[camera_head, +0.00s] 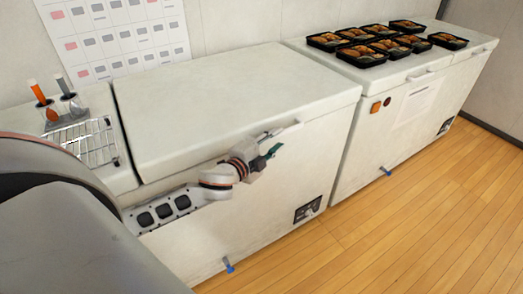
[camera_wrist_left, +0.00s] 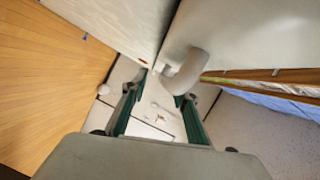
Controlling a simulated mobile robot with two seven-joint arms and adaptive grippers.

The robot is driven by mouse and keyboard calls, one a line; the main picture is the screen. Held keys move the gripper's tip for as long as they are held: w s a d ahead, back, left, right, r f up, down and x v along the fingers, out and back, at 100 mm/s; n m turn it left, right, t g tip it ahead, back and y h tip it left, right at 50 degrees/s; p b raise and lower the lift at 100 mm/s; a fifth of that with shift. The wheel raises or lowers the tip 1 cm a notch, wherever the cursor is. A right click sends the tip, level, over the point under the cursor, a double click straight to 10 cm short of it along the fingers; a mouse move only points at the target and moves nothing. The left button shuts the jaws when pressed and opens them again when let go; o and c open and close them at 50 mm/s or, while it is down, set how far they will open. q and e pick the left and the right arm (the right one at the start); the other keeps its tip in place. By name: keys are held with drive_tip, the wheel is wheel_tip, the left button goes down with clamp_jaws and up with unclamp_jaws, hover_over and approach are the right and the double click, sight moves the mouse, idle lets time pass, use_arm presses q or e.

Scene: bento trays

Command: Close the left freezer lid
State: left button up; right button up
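The left freezer's white lid (camera_head: 225,105) lies nearly level over the freezer body (camera_head: 290,185). A dark line shows along its left edge; I cannot tell whether a gap remains at the front. Its pale handle (camera_head: 290,130) sticks out at the front edge. My left gripper (camera_head: 268,155) is at the front edge, just below and beside the handle. In the left wrist view the two dark green fingers (camera_wrist_left: 160,103) stand apart with nothing clamped between them. The handle (camera_wrist_left: 186,70) is just ahead of the tips, near the right finger; contact is unclear. My right gripper is not in view.
The right freezer (camera_head: 400,115) stands beside it with several bento trays (camera_head: 388,45) on top. A wire rack (camera_head: 92,143) and two flasks (camera_head: 71,103) are left of the lid. Wooden floor (camera_head: 400,225) in front is clear. Blue taps (camera_head: 228,265) stick out low down.

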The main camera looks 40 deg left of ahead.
use_arm(q)
drive_tip(key=s+r, duration=0.1)
drive_tip(key=s, duration=0.8)
drive_tip(key=shift+s, duration=0.35)
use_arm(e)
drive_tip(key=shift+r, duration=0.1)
